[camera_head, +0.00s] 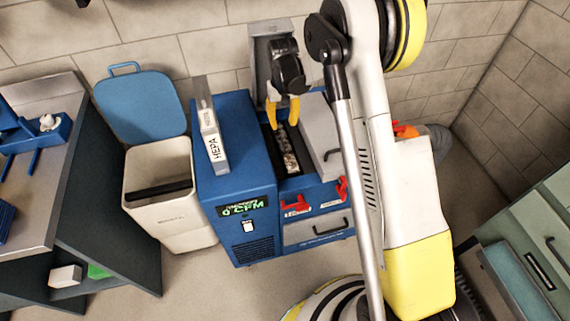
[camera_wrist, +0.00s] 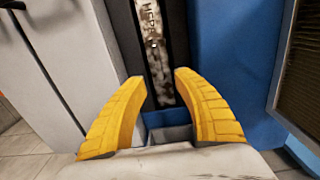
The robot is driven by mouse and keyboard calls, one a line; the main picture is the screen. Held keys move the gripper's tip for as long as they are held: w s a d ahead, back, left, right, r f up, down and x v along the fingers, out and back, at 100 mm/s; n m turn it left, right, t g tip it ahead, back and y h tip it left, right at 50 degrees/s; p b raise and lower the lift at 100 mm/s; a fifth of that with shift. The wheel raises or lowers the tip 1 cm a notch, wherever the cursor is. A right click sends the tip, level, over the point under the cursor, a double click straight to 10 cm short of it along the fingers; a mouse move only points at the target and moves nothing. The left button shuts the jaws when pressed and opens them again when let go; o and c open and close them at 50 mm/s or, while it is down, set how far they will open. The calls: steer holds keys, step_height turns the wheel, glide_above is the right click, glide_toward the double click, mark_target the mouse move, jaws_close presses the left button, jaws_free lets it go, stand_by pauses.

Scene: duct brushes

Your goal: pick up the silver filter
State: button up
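A light grey, silver-looking filter (camera_head: 211,140) marked HEPA stands on edge on top of the blue machine (camera_head: 235,165). A second filter (camera_head: 290,155), mottled brown and dirty, sits in the machine's open slot. It also shows in the wrist view (camera_wrist: 155,45), with HEPA lettering on its upper edge. I cannot tell for certain which one is the silver filter. My gripper (camera_head: 283,118) is open and empty over the slot. In the wrist view its yellow fingers (camera_wrist: 160,82) are spread on either side of the dirty filter's near end, apart from it.
A cream bin (camera_head: 158,195) with its blue lid (camera_head: 143,105) raised stands left of the machine. A workbench (camera_head: 45,180) is at far left. The machine's grey lid (camera_head: 322,130) stands beside the slot, with red latches (camera_head: 295,203) in front. Green drawers (camera_head: 540,235) are at right.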

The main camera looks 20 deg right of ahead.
mark_target(285, 140)
step_height(285, 140, down, 4)
steer(key=shift+f+b, duration=0.1)
steer(key=shift+b, duration=0.55)
steer(key=f+b, duration=0.1)
steer(key=f, duration=0.1)
steer(key=f+b, duration=0.1)
steer(key=f, duration=0.2)
steer(key=shift+s+d+f+b, duration=0.1)
steer(key=shift+s+d+b, duration=0.1)
steer(key=shift+b, duration=0.1)
steer(key=shift+c, duration=0.4)
jaws_close()
